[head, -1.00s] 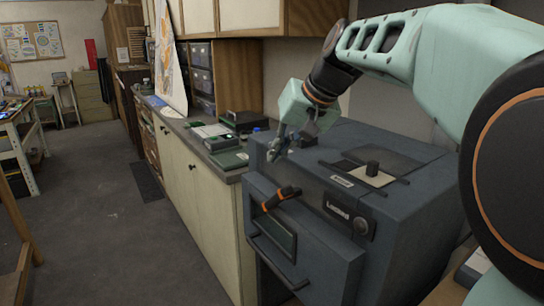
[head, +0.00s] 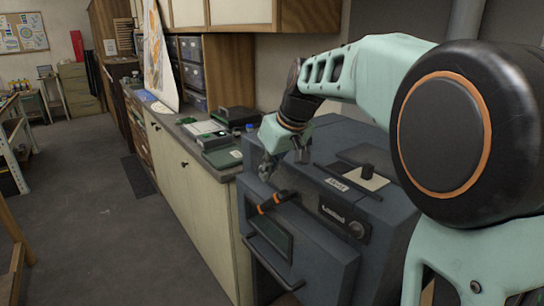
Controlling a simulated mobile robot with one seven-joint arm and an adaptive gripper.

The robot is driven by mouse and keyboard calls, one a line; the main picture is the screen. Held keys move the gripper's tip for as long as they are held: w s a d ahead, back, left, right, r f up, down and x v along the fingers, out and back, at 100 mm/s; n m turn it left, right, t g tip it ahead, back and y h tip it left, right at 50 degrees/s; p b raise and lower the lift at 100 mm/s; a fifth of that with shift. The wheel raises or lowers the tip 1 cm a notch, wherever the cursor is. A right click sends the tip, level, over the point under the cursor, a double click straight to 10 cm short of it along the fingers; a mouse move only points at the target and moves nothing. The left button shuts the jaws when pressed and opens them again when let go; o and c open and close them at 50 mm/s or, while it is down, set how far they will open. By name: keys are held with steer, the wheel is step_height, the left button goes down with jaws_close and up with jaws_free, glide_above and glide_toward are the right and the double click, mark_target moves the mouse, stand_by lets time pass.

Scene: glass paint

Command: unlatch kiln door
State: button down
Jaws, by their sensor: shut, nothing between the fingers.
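The kiln (head: 330,205) is a dark grey-blue box at the end of the counter. Its door (head: 310,262) is on the front, with a greenish window (head: 268,232) and a long bar handle (head: 270,262) below it. The latch (head: 275,202), a dark lever with orange bands, sits at the door's top edge. My gripper (head: 265,172) is shut and empty, just above and slightly left of the latch in the picture. I cannot tell the exact gap between them. A round knob (head: 356,229) is on the panel right of the door.
A counter with cream cabinets (head: 193,190) runs along the wall left of the kiln. Dark boxes (head: 221,158) stand on it near the kiln. The grey floor (head: 105,230) on the left is mostly open. A wooden frame (head: 14,250) stands at the lower left.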

mark_target(272, 202)
steer(key=shift+s+d+f, duration=0.55)
steer(key=shift+s+d, duration=0.1)
steer(key=shift+s, duration=0.2)
steer(key=shift+s+d+f, duration=0.2)
steer(key=shift+s+f, duration=0.15)
steer(key=shift+f, duration=0.1)
steer(key=shift+w+f+b, duration=0.1)
steer(key=shift+f+b, duration=0.05)
steer(key=shift+b, duration=0.4)
steer(key=shift+d+t, duration=0.1)
steer(key=shift+t, duration=0.2)
steer(key=shift+s, duration=0.3)
steer(key=shift+w+b, duration=0.1)
steer(key=shift+b, duration=0.4)
